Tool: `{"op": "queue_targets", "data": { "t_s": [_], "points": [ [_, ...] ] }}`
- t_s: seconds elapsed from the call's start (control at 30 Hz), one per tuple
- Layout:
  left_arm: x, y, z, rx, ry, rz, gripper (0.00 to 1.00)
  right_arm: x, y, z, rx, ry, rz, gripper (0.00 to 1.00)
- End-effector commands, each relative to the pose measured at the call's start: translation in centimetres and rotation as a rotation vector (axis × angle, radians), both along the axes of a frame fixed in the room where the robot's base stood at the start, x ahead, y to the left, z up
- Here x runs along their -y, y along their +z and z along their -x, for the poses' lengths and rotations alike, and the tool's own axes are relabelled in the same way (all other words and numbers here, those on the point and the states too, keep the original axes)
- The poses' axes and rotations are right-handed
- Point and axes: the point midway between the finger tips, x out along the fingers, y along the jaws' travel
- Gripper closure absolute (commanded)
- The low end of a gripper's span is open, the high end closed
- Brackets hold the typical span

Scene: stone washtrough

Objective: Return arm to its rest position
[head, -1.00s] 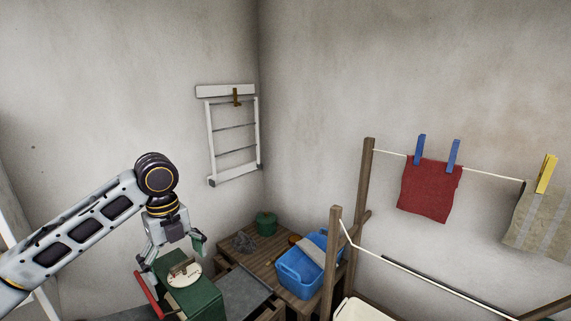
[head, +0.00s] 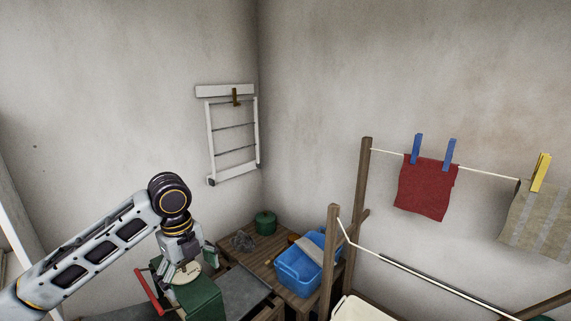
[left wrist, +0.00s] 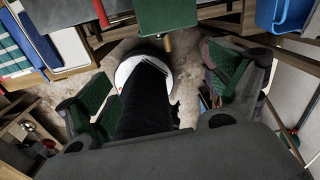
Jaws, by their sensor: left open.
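My left gripper (head: 188,262) is open in the head view, at the lower left, with its fingers pointing down above the green box-shaped device. In the left wrist view, its two green-padded fingers (left wrist: 165,92) are spread wide with nothing held between them. The green device (head: 197,296) has a round pale dial (head: 186,272) on top and a red handle (head: 149,291) on its left side. The gripper partly hides the device and dial. My right gripper is not in view.
A wooden table (head: 262,262) in the corner carries a green lidded pot (head: 265,223) and a blue basin (head: 299,272). A wooden drying frame (head: 363,190) holds a line with a red cloth (head: 426,189) and a striped cloth (head: 535,222). A white rack (head: 232,135) hangs on the wall.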

Motion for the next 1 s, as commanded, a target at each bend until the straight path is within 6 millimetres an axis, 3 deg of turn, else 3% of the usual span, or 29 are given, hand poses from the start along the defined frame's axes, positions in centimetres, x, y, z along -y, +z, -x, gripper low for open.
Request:
{"op": "queue_targets", "data": {
  "t_s": [0.4, 1.0],
  "points": [
    [4.4, -5.6, 1.2, 0.035, 0.163, 0.074, 0.07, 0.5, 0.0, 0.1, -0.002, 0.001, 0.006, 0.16],
    [9.0, -11.7, 4.0, 0.063, 0.492, 0.222, 0.07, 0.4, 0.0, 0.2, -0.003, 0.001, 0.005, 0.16]
  ]
}}
